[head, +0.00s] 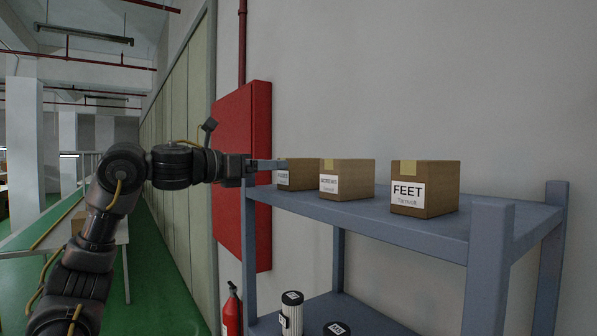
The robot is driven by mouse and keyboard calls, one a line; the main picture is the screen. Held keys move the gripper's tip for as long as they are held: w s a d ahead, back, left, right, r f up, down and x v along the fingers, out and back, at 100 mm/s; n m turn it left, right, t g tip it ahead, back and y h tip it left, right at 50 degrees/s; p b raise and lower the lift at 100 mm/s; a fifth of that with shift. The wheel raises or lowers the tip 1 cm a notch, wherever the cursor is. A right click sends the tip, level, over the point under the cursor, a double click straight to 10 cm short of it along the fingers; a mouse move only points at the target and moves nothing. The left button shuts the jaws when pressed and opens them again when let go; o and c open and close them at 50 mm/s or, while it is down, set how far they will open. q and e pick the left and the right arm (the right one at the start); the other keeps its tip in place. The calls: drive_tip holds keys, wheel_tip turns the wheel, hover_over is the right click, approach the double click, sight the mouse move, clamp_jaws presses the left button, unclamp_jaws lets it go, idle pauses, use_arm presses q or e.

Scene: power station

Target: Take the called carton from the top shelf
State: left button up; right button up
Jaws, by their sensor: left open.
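Three brown cartons with white labels stand in a row on the blue-grey top shelf (440,232). The right carton (446,180) reads "FEET". My left gripper (284,164) is open and reaches in from the left at the left carton's upper part. Its fingers overlap the carton in the picture; I cannot tell whether they touch it. My right gripper is not in view.
A lower shelf holds dark and white cylinders (291,312). A red wall cabinet (243,170) is behind the gripper, and a red extinguisher (232,312) stands below it. Shelf posts (489,270) rise at the right. Space above the cartons is clear.

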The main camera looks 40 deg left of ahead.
sight(300, 160)
use_arm(q)
drive_tip(key=x, duration=0.3)
drive_tip(key=shift+w+d+p, duration=0.2)
drive_tip(key=shift+w+p, duration=0.05)
drive_tip(key=shift+p, duration=0.15)
drive_tip(key=shift+x, duration=0.8)
drive_tip(key=shift+s+a+f, duration=0.1)
drive_tip(key=w+p, duration=0.1)
drive_tip(key=w+r+p, duration=0.1)
drive_tip(key=p, duration=0.1)
drive_tip(key=shift+d+r, duration=0.15)
drive_tip(key=shift+d, duration=0.1)
drive_tip(key=x, duration=0.1)
drive_tip(key=p+x, duration=0.1)
drive_tip(key=shift+w+d+f, duration=0.1)
drive_tip(key=shift+w+f, duration=0.15)
drive_tip(key=shift+w, duration=0.25)
drive_tip(key=shift+s, duration=0.25)
drive_tip(key=shift+c, duration=0.7)
drive_tip(key=c, duration=1.1)
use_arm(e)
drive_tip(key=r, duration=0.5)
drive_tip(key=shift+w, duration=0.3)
use_arm(q)
drive_tip(key=shift+r, duration=0.15)
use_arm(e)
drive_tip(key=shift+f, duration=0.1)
